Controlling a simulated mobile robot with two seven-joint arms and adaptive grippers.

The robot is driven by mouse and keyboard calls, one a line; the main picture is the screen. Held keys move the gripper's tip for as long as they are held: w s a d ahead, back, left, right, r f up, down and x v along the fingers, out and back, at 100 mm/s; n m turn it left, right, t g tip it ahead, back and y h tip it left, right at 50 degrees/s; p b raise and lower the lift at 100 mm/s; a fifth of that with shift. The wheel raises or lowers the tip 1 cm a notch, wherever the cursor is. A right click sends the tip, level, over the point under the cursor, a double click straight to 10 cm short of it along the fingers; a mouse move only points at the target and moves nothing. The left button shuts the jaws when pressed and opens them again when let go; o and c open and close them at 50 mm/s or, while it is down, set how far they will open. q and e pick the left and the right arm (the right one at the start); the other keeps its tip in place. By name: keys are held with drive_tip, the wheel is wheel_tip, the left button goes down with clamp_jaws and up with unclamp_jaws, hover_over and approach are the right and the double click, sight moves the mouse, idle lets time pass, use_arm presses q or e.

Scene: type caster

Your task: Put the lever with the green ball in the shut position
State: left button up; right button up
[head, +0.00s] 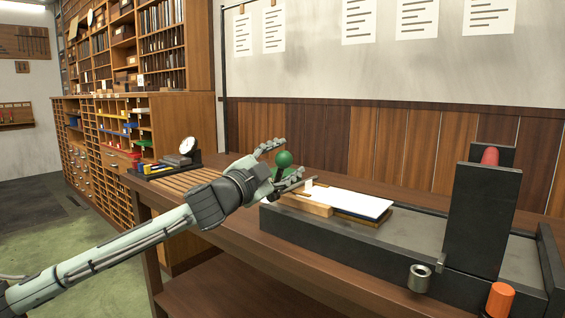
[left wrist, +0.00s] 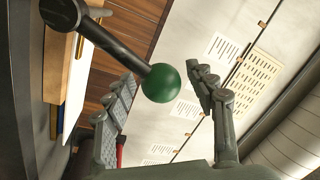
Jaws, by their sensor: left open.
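The green ball (head: 284,159) sits at the end of a dark lever at the left end of the black machine on the bench. In the left wrist view the ball (left wrist: 161,83) and the dark lever rod (left wrist: 118,43) show clearly; the rod slants from a round dark hub (left wrist: 62,14) at upper left. My left gripper (head: 283,162) is open, with its fingers on either side of the ball. In the left wrist view the gripper (left wrist: 163,88) shows gaps between both fingers and the ball. My right gripper is not in view.
The black machine bed (head: 330,237) carries a white sheet (head: 345,203) beside a wooden block (head: 305,205). A tall black upright (head: 478,220), a red knob (head: 490,156) and an orange knob (head: 499,299) are at the right. A dial gauge (head: 187,146) stands at the bench's left.

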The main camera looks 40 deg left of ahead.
use_arm(q)
drive_tip(key=s+f, duration=0.1)
drive_tip(key=s, duration=1.1)
drive_tip(key=shift+f, duration=0.35)
drive_tip(key=shift+d, duration=0.1)
